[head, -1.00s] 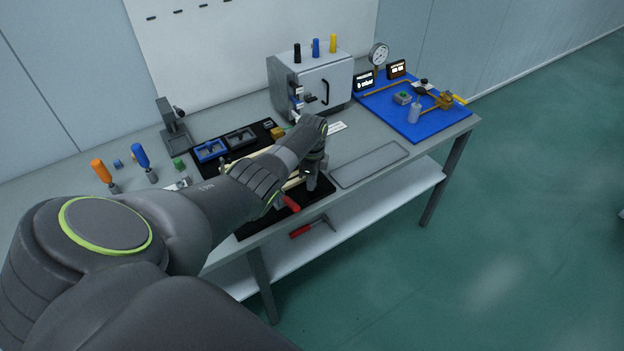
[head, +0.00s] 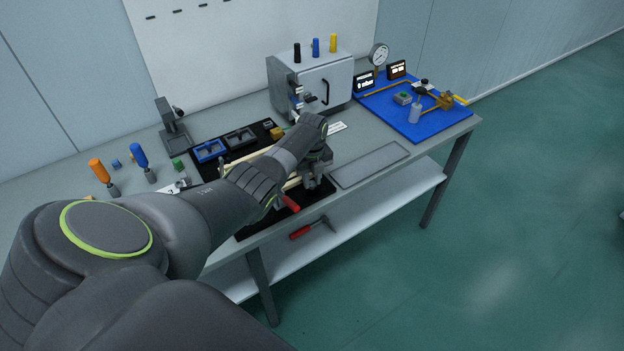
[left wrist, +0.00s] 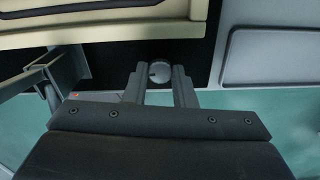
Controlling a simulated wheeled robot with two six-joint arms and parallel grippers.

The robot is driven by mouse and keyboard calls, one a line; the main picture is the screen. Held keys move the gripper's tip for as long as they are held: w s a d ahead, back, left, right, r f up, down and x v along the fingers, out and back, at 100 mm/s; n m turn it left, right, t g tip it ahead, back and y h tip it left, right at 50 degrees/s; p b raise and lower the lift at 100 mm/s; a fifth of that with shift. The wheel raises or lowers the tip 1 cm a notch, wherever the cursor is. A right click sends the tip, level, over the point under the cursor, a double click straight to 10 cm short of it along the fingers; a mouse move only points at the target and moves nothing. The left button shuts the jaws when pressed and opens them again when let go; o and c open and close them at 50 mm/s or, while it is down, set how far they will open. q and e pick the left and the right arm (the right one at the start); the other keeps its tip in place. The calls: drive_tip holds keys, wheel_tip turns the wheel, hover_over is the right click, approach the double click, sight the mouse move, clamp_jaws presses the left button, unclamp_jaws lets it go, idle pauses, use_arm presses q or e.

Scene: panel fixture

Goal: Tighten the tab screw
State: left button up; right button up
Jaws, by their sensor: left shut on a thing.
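The tab screw shows as a round grey knob (left wrist: 159,72) with a dark mark at its edge, in the left wrist view. My left gripper (head: 318,182) is at the front of the panel fixture; in the left wrist view its two fingers (left wrist: 158,84) are shut on the knob, one on each side. A cream panel (left wrist: 110,33) lies just beyond the knob, above the black fixture base (left wrist: 205,55). In the head view my wrist and gripper hide the screw and much of the panel. My right gripper is not in view.
A red-handled clamp (head: 289,203) is close beside my gripper. A grey tray (head: 370,164) lies to its right. A grey box (head: 325,85) and a blue board (head: 420,122) with a gauge stand behind. Blue (head: 143,158) and orange (head: 100,171) handled tools stand left.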

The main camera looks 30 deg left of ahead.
sight(312, 183)
use_arm(q)
drive_tip(key=shift+m, duration=0.6)
drive_tip(key=o, duration=1)
drive_tip(key=shift+r, duration=0.45)
wheel_tip(312, 183, up, 17)
drive_tip(key=shift+f+b, duration=0.2)
drive_tip(key=shift+b, duration=0.6)
